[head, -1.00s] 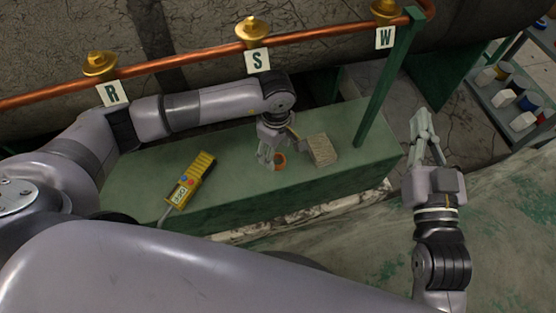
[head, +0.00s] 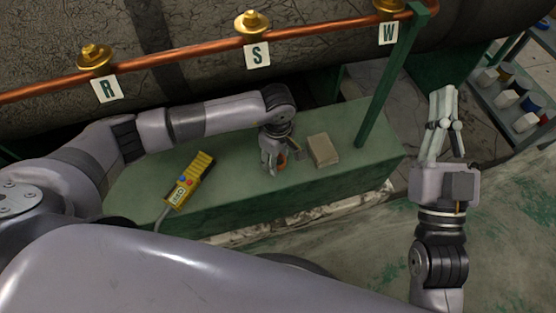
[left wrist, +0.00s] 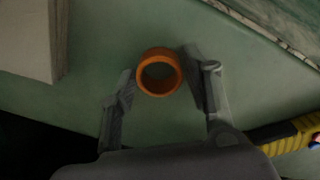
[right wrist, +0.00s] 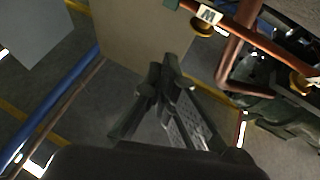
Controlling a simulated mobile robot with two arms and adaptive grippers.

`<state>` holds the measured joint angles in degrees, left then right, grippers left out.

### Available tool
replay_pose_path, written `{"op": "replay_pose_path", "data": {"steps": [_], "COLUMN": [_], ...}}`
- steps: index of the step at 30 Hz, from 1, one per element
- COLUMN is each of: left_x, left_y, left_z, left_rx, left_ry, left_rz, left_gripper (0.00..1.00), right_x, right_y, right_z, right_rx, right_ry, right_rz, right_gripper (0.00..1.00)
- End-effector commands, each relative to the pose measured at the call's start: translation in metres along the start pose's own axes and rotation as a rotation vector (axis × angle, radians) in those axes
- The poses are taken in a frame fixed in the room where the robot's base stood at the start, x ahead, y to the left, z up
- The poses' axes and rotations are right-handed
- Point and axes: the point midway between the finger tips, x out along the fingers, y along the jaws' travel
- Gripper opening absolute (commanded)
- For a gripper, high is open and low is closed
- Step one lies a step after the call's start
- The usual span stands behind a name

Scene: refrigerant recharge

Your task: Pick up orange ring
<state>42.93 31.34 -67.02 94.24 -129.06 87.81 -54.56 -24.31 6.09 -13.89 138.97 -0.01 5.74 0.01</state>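The orange ring (left wrist: 159,57) lies on the green bench top, its hole facing the left wrist camera. It shows partly in the head view (head: 282,159), half hidden by my left gripper. My left gripper (left wrist: 158,75) is open, with one finger on each side of the ring; the right-hand finger in the left wrist view is very close to it, and I cannot tell if it touches. In the head view my left gripper (head: 270,168) is low over the bench. My right gripper (head: 446,92) is away from the bench at the right, its fingertips close together with nothing visible between them.
A beige block (head: 323,150) lies on the bench (head: 240,200) right of the ring. A yellow handheld device (head: 188,181) with a cable lies to the left. A copper pipe (head: 200,55) with brass valves tagged R, S and W runs behind. A green post (head: 383,90) stands at the right.

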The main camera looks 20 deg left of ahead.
Motion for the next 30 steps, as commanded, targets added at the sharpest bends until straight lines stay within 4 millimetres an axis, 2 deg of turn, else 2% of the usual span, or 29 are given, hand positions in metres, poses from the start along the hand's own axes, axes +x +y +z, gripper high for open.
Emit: {"op": "replay_pose_path", "data": {"steps": [10, 21, 26, 30], "left_x": [0.000, -0.005, -0.018, -0.038], "left_y": [0.000, 0.001, 0.001, 0.001], "left_z": [0.000, 0.000, 0.000, -0.001], "left_rx": [0.000, 0.000, 0.000, 0.001], "left_ry": [0.000, 0.000, 0.001, 0.001], "left_rz": [0.000, 0.001, 0.002, 0.003], "left_gripper": [0.21, 0.20, 0.20, 0.20], "right_x": [0.000, 0.001, -0.001, -0.006], "right_y": [0.000, 0.000, 0.004, 0.007], "right_z": [0.001, 0.003, 0.020, 0.043], "right_rx": [0.000, 0.000, -0.007, -0.011], "right_ry": [-0.001, -0.023, -0.122, -0.259], "right_rz": [0.000, 0.000, 0.007, 0.014], "right_gripper": [0.00, 0.00, 0.00, 0.00]}}
